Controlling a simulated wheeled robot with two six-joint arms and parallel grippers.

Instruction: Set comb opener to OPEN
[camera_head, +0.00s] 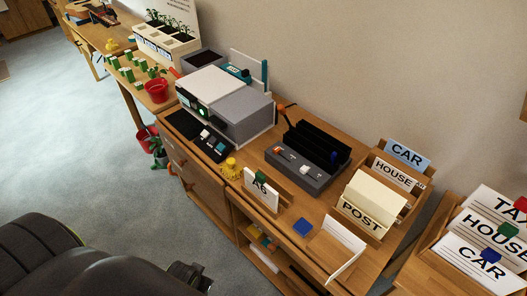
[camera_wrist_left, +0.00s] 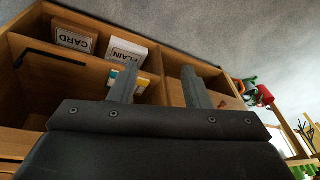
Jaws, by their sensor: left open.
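A dark grey comb binding machine (camera_head: 307,158) sits on the wooden cabinet top in the middle of the head view. My left gripper (camera_wrist_left: 160,86) is open and empty in the left wrist view, in front of the cabinet's open shelves, apart from the machine. My right gripper is not in view.
A grey-and-white machine (camera_head: 241,107) stands left of the binder. A wooden sorter (camera_head: 407,191) stands right. The wrist view shows packs marked CARD (camera_wrist_left: 73,38) and PLAIN (camera_wrist_left: 126,52).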

